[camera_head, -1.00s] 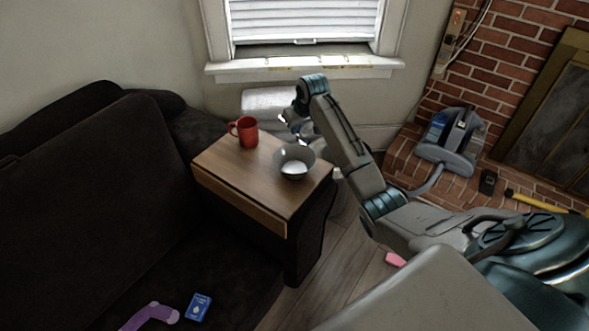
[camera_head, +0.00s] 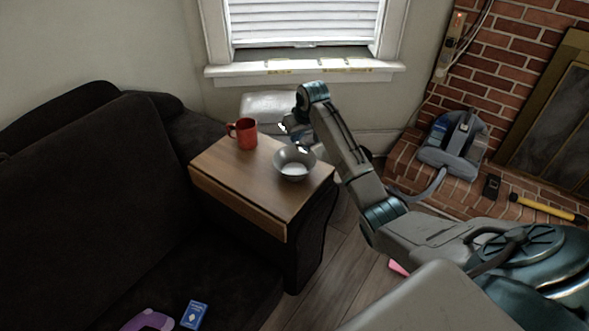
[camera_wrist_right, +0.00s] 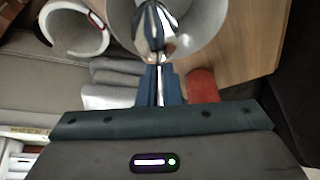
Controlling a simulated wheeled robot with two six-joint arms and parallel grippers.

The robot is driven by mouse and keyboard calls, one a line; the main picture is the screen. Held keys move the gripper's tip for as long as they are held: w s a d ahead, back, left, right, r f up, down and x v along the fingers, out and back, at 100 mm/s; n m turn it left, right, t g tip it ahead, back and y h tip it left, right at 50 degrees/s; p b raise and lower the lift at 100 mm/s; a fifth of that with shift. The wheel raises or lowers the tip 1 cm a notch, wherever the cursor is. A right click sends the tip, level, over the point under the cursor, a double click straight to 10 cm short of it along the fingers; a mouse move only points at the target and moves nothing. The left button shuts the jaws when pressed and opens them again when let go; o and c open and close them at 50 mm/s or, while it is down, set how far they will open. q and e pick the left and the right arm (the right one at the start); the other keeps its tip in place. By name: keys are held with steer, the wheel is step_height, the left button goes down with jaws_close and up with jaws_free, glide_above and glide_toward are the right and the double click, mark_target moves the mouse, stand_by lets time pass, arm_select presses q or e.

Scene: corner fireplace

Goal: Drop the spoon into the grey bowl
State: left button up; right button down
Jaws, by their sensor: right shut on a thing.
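The grey bowl (camera_head: 281,166) stands upright on the small wooden side table (camera_head: 232,172), near its right end. My right gripper (camera_head: 299,147) is at the bowl's far side, close above the rim. In the right wrist view, the right gripper (camera_wrist_right: 160,86) is shut on the shiny metal spoon (camera_wrist_right: 152,28). The spoon appears in front of the bowl (camera_wrist_right: 205,22), over its opening; I cannot tell whether it touches the bowl. In the head view the spoon is too small to make out. My left gripper is not in view.
A red mug (camera_head: 243,134) stands on the table, left of the bowl; it also shows in the right wrist view (camera_wrist_right: 203,86). A dark sofa (camera_head: 95,190) borders the table on the left. The window sill (camera_head: 305,71) is behind. The table's front part is clear.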

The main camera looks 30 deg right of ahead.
steer(key=c, duration=1.5)
jaws_free()
steer(key=v, duration=1)
steer(key=shift+s+r, duration=0.1)
steer(key=shift+r, duration=0.3)
